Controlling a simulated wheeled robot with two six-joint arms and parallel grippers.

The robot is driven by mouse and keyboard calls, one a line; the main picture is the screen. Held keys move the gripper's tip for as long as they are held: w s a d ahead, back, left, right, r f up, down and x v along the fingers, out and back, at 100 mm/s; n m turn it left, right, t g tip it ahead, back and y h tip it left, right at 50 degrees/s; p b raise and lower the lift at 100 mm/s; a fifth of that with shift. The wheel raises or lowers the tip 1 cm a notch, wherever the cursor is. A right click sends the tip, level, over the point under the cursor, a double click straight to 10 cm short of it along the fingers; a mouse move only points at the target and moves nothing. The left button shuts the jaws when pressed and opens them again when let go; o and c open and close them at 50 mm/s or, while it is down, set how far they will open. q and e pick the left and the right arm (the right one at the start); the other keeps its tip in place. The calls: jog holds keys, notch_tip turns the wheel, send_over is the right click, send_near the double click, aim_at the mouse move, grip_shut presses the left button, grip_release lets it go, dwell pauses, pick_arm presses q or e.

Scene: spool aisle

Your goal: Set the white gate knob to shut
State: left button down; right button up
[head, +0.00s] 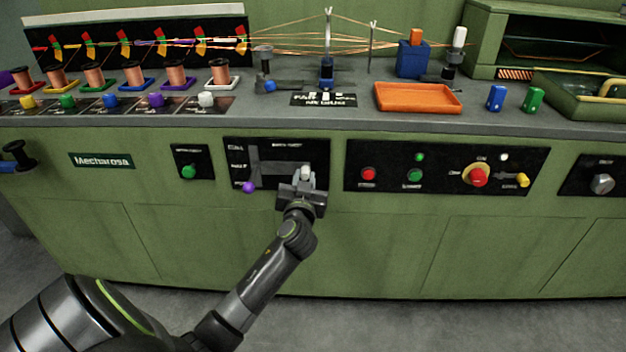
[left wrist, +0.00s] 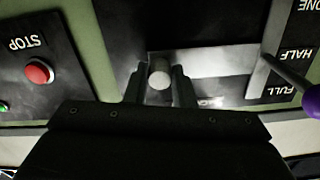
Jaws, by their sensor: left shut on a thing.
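The white gate knob (head: 306,171) stands at the right end of a pale slot in the black panel (head: 237,152) on the green cabinet front. My left gripper (head: 302,183) reaches up to it from below and is shut on it. In the left wrist view the knob (left wrist: 159,74) shows as a round pale end between the two dark fingers (left wrist: 158,84). That view is upside down, and the pale slot runs from the knob toward the right. The gripper hides part of the panel lettering near the knob. My right gripper is not in view.
A purple knob (head: 249,187) sticks out at the panel's lower left, by the NONE, HALF and FULL marks. A red stop button (head: 368,174) is on the panel to the right. The counter above holds spools, coloured knobs and an orange tray (head: 418,97).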

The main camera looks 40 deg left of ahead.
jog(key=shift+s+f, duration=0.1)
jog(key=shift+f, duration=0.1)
pick_arm(q)
jog(key=c, duration=1.6)
grip_release()
jog(key=shift+a, duration=0.1)
jog(key=o, duration=0.4)
jog(key=shift+s+a, duration=0.1)
jog(key=shift+a, duration=0.05)
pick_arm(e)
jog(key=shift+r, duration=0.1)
pick_arm(q)
jog(key=shift+s+d, duration=0.2)
jog(key=shift+d, duration=0.05)
jog(key=v, duration=1.7)
jog(key=shift+w, duration=0.1)
